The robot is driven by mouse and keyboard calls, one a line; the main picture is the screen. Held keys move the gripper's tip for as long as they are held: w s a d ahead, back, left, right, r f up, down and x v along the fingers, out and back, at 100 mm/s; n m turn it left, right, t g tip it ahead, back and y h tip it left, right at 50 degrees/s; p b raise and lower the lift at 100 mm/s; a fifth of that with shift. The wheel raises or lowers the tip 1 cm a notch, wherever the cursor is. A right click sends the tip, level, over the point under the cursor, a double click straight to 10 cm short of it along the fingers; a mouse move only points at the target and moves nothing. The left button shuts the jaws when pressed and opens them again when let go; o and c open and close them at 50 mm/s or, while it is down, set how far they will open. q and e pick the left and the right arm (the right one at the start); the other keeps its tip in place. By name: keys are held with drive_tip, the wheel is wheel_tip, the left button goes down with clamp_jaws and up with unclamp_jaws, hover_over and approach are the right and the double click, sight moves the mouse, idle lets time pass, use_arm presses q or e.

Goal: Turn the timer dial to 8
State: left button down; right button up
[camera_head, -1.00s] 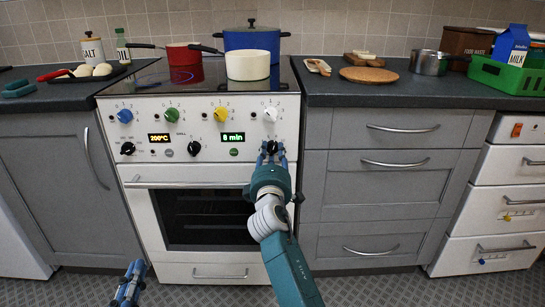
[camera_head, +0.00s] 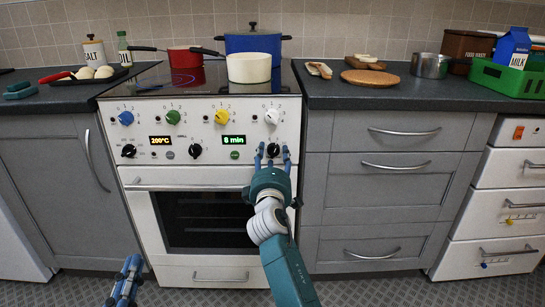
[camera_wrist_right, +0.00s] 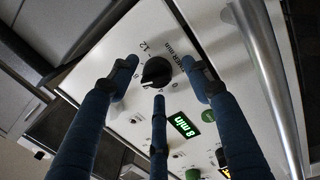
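The timer dial (camera_head: 272,150) is a black knob at the lower right of the white oven panel. The green timer display (camera_head: 234,140) reads "8 min", also in the wrist view (camera_wrist_right: 185,124). My right gripper (camera_head: 273,153) is open, with blue fingers spread around the dial and gaps between them and the knob in the wrist view. My left gripper (camera_head: 131,265) is low at the bottom left, away from the panel; its opening is unclear.
Coloured knobs, including a white knob (camera_head: 271,116) just above the dial, line the panel. The oven door handle (camera_head: 188,187) runs below it. A white pot (camera_head: 249,67) and a blue pot (camera_head: 253,40) stand on the hob. The space before the drawers at the right is clear.

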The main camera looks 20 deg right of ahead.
sight(273, 122)
drive_tip(key=shift+r, duration=0.1)
wheel_tip(273, 122, up, 10)
drive_tip(key=shift+s+d+f, duration=0.1)
drive_tip(key=shift+f, duration=0.15)
drive_tip(key=shift+d+r, duration=0.15)
drive_tip(key=shift+r, duration=0.1)
drive_tip(key=shift+a, duration=0.2)
drive_tip(key=shift+f, duration=0.1)
